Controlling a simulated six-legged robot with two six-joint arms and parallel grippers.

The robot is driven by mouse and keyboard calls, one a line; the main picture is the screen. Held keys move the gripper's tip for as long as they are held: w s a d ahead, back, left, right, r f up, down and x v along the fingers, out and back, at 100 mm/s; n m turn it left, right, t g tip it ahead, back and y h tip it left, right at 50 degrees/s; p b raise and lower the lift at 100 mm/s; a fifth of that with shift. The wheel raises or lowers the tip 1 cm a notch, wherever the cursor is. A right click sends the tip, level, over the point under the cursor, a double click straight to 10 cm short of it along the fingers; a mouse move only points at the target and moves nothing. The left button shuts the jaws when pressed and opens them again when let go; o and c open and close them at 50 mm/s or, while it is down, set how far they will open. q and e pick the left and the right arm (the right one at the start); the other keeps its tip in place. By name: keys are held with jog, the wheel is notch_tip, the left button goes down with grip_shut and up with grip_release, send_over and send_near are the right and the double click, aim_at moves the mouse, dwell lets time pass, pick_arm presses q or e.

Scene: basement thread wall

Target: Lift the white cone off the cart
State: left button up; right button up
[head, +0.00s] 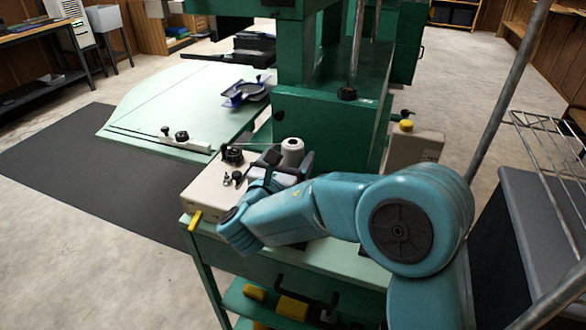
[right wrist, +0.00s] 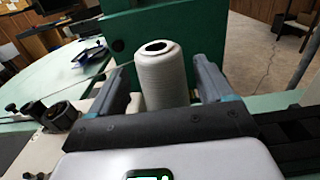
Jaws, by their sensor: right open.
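The white cone (head: 292,150) of thread stands upright on the green cart (head: 245,262), behind my right gripper. Its base is hidden in the head view. In the right wrist view the cone (right wrist: 163,80) shows a dark hole in its top and stands between the two fingers. My right gripper (head: 288,161) is open, with one finger on each side of the cone. A gap shows on the left; on the right the finger is close, and I cannot tell whether it touches. My left gripper is not in view.
A beige box with black knobs (head: 206,190) sits at the cart's left end, close to my gripper. A green machine column (head: 325,125) rises behind the cone. A pale green table (head: 170,100) lies behind left. A wire rack (head: 545,150) stands at right.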

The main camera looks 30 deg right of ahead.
jog(key=x, duration=0.3)
jog(key=shift+w+d+f, duration=0.15)
jog(key=shift+d, duration=0.2)
jog(key=c, duration=1.1)
notch_tip(320, 180, up, 20)
jog(key=p, duration=0.5)
